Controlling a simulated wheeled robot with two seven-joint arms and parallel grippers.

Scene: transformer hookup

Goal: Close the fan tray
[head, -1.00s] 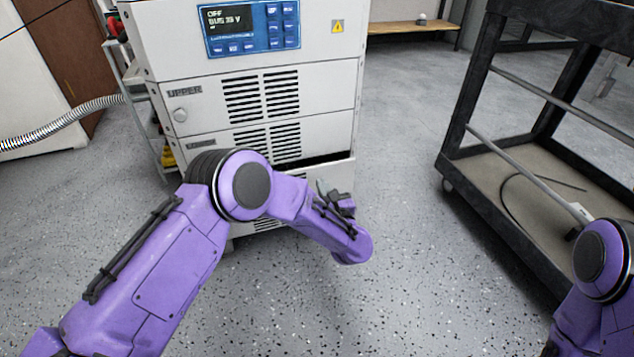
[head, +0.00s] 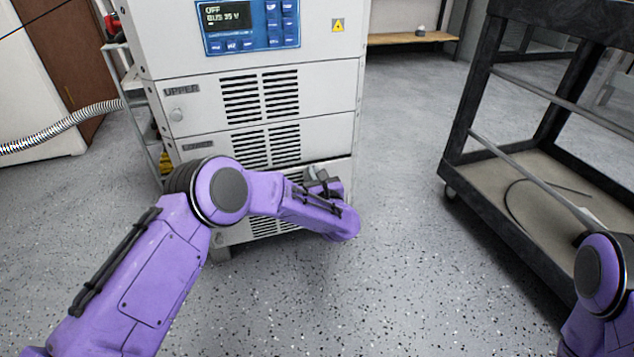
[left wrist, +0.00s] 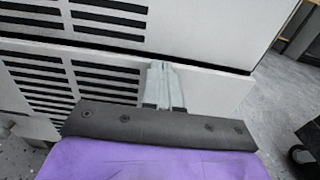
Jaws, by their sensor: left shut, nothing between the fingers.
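The fan tray is the lowest slotted white front (head: 235,235) of the cabinet. In the left wrist view its front (left wrist: 215,92) fills the middle, with a dark gap along its top edge below the panel above. My left gripper (head: 318,178) is at the upper right part of the tray front, partly hidden by my arm in the head view. In the left wrist view the left gripper (left wrist: 161,68) is shut and empty, its fingertips at the tray front near the top edge. Whether they touch is hard to tell. My right gripper is out of view.
The cabinet (head: 180,140) has a panel labelled UPPER, another slotted panel below it and a blue display (head: 250,25). A black cart (head: 478,205) stands to the right. A corrugated hose (head: 60,125) runs on the left. The speckled floor between cabinet and cart is clear.

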